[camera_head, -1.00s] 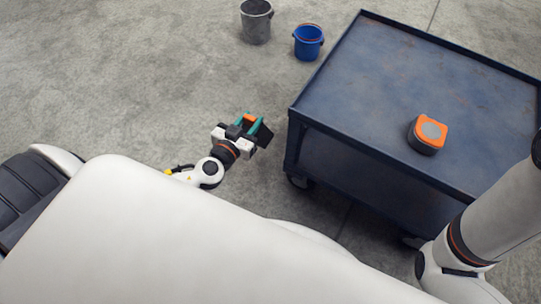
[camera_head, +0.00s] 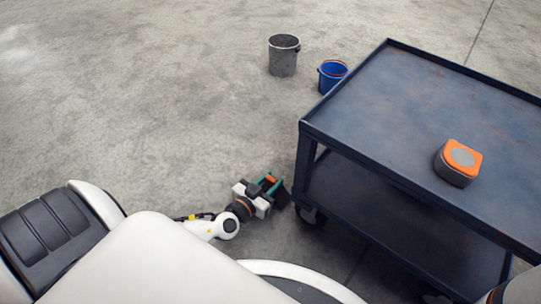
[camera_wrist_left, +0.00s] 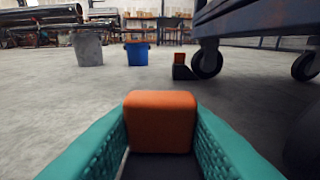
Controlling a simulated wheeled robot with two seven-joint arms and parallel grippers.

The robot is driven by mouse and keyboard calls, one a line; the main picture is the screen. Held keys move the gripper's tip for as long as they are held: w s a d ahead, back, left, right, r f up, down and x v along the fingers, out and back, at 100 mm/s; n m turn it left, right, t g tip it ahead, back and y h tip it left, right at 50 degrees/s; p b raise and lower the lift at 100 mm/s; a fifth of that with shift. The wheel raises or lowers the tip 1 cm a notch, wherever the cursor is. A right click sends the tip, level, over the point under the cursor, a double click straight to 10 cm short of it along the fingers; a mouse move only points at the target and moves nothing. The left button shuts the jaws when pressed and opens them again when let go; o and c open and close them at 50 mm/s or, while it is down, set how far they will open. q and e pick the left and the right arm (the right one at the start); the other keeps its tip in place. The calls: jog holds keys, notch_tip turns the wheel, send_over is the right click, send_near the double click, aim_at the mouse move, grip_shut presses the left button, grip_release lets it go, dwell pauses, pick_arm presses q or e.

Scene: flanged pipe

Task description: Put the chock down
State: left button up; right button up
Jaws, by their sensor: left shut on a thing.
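My left gripper (camera_head: 268,185) is low over the floor at the near left corner of the cart. Its teal fingers are shut on the chock, a dark wedge (camera_head: 283,197) with an orange part. In the left wrist view the chock's orange block (camera_wrist_left: 161,122) sits between both fingers, with its dark part below. I cannot tell whether the chock touches the floor. A second black and orange chock (camera_wrist_left: 183,71) stands on the floor beside a cart wheel (camera_wrist_left: 207,60). My right gripper is out of view.
The blue cart (camera_head: 400,85) fills the right side, with an orange and grey tape measure (camera_head: 458,163) on top. A grey bucket (camera_head: 284,55) and a blue bucket (camera_head: 331,76) stand on the floor beyond. The floor to the left is clear.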

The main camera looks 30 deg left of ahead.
pick_arm(q)
jog(key=shift+f, duration=0.15)
jog(key=o, duration=1.1)
jog(key=shift+s, duration=0.1)
jog(key=s+p, duration=0.1)
jog(key=s, duration=0.2)
jog(key=s+r+p, duration=0.1)
jog(key=s, duration=0.3)
jog(key=s+r+p, duration=0.1)
jog(key=s, duration=0.2)
jog(key=shift+s+a, duration=0.25)
jog(key=shift+a, duration=0.1)
jog(key=shift+s, duration=0.55)
